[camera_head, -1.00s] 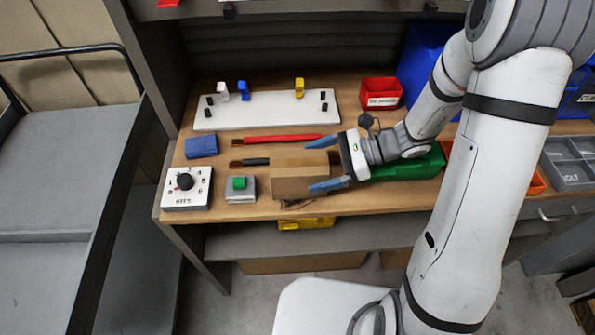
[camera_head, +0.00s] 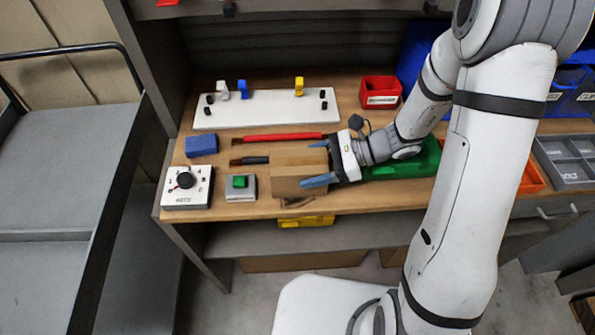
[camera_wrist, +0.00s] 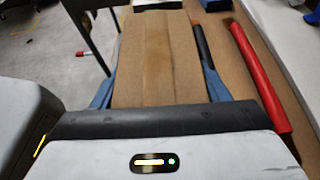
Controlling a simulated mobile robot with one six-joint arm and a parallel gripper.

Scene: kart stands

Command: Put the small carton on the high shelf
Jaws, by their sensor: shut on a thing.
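The small carton (camera_head: 298,180) is a brown cardboard box near the front edge of the wooden bench. My gripper (camera_head: 318,166) comes at it from the right, with its blue fingers along the carton's two sides. In the wrist view the carton (camera_wrist: 156,60) lies between the two blue fingers, which are shut on it. The carton looks to be at bench level; I cannot tell whether it touches the bench top. Only the lower edge of a shelf (camera_head: 300,8) shows at the top of the head view.
Behind the carton lie a red-handled tool (camera_head: 283,138) and a black-handled tool (camera_head: 252,160). A green-button box (camera_head: 241,187), a dial box (camera_head: 187,187) and a blue block (camera_head: 201,145) stand to the left. A green bin (camera_head: 412,163) lies under my wrist. A red bin (camera_head: 380,92) stands behind.

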